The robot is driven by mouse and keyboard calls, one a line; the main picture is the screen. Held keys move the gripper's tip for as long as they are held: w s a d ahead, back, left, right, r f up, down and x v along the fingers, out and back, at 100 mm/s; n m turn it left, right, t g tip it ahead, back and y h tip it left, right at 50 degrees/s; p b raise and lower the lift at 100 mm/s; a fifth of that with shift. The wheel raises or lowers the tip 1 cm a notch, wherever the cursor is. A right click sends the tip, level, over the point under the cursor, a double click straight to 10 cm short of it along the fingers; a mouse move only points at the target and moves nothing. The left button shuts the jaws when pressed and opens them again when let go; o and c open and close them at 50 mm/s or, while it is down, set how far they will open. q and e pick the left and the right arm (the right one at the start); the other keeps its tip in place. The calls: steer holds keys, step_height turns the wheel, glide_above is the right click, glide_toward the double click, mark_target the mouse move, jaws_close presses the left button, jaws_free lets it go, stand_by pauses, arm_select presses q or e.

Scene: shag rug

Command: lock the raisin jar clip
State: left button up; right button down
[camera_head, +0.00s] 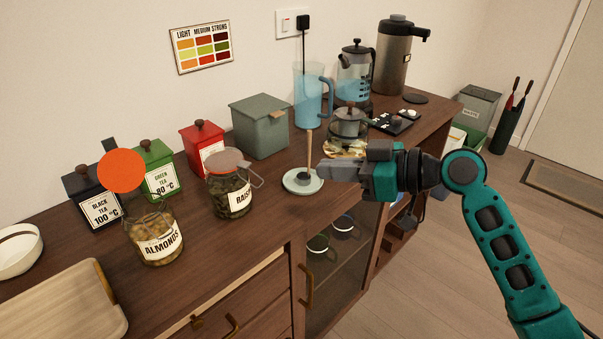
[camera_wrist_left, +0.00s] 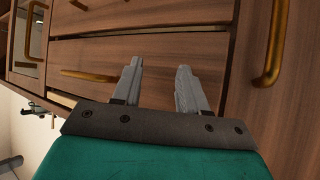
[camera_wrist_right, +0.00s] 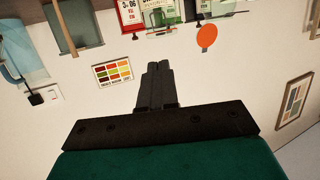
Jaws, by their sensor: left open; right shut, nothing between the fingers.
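The raisin jar (camera_head: 230,196) stands upright on the wooden counter in the head view, dark contents behind a white label.
The almond jar (camera_head: 157,236) with its orange lid (camera_head: 122,171) raised stands left of the raisin jar. Tea tins and a green-grey box (camera_head: 260,125) stand behind. A saucer (camera_head: 303,181), a glass teapot (camera_head: 347,135) and a blue pitcher (camera_head: 311,97) are to the right. A wooden tray (camera_head: 65,305) is front left.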

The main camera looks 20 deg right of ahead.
steer(key=p, duration=0.1)
glide_toward(262, 185)
steer(key=w+a+r, duration=0.2)
steer(key=w+r, duration=0.1)
steer(key=f, duration=0.1)
steer(key=w+a+f, duration=0.2)
steer(key=f, duration=0.1)
steer(key=shift+w, duration=0.1)
steer(key=shift+a, duration=0.1)
